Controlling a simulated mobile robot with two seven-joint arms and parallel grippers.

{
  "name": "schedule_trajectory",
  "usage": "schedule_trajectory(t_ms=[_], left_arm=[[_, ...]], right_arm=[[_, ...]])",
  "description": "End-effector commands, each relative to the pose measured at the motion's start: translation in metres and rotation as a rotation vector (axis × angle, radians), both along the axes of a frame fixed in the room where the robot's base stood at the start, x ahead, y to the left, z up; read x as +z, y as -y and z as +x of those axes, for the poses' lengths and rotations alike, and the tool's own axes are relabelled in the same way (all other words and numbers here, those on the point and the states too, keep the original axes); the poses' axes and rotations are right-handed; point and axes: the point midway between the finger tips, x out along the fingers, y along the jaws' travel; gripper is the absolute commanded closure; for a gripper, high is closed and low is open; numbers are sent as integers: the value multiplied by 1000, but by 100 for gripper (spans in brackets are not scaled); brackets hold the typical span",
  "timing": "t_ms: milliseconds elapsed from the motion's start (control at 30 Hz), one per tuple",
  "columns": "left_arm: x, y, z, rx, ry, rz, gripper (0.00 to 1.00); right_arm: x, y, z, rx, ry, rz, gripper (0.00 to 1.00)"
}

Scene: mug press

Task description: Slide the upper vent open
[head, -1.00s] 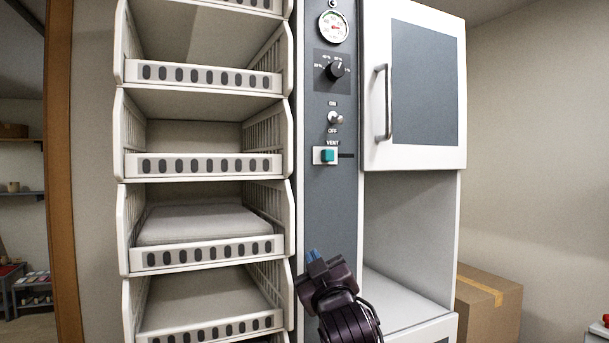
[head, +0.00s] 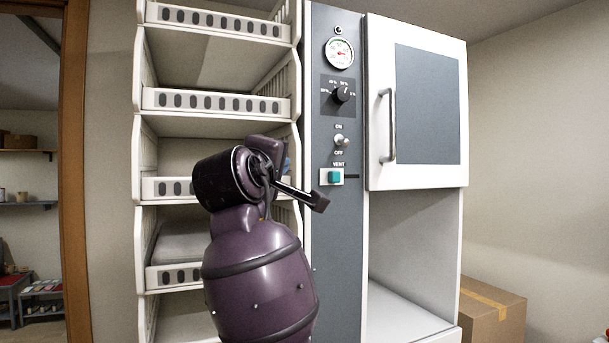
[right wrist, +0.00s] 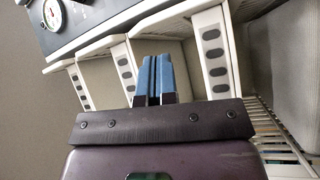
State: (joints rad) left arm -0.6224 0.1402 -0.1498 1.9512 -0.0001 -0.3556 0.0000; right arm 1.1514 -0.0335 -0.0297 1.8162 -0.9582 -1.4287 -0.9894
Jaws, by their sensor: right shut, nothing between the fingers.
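The vent control is a small teal slider (head: 334,176) on a white plate under the word VENT. A dark slot runs to the right from it, and the slider sits at the slot's left end. It is the only vent I see in the head view. My right gripper has blue fingers (right wrist: 154,75), pressed together and empty in the right wrist view. In the head view my purple right arm stands left of the vent, in front of the baskets, and its fingers are mostly hidden behind the wrist. The vent and gripper look apart. My left gripper is not in view.
Above the vent are a toggle switch (head: 341,140), a dial knob (head: 343,95) and a gauge (head: 340,53). A cabinet door with a metal handle (head: 388,126) is to the right. White baskets (head: 215,103) stack at the left. A cardboard box (head: 492,312) stands lower right.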

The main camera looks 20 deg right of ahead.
Motion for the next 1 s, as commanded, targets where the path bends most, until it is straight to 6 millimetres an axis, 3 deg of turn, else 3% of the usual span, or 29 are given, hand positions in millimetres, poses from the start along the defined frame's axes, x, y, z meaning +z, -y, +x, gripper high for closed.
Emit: schedule_trajectory(t_ms=[100,300,1000], left_arm=[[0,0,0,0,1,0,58],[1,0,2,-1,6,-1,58],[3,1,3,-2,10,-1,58]], right_arm=[[-13,12,-6,-100,-139,-49,100],[-23,17,-10,-142,-266,-107,100],[-24,15,-14,-142,-280,-125,100]])
